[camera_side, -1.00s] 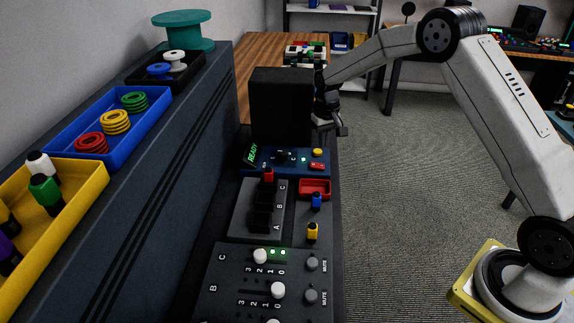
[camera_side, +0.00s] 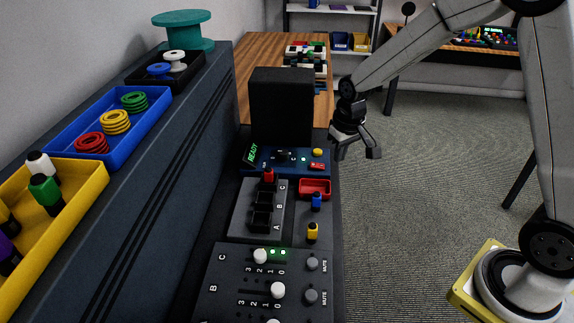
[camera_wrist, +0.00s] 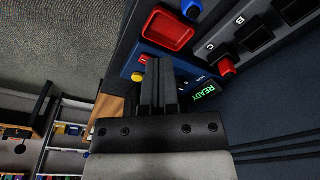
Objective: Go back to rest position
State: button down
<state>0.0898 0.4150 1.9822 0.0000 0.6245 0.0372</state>
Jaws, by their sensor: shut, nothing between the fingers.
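My gripper (camera_side: 356,151) is in the air to the right of the black upright box, over the right edge of the console. Its fingers are shut with nothing between them. In the wrist view the closed fingers of my gripper (camera_wrist: 158,68) point toward the blue panel (camera_wrist: 124,62). That panel also shows in the side view (camera_side: 262,168), with a green READY display (camera_side: 252,153), a yellow button (camera_side: 317,152) and a red switch.
The black box (camera_side: 281,108) stands behind the blue panel. A grey block with slots A, B, C (camera_side: 243,222) holds a red connector (camera_side: 268,175). A red tray (camera_side: 315,182), blue connector (camera_side: 316,201) and yellow connector (camera_side: 312,231) lie right of it. Open floor (camera_side: 415,190) is at right.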

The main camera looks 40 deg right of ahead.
jog(key=s+a+n+t, duration=0.1)
jog(key=s+a, duration=0.2)
jog(key=s, duration=1.1)
jog(key=shift+s+a+r, duration=0.15)
jog(key=shift+s+a, duration=0.15)
jog(key=shift+a, duration=0.1)
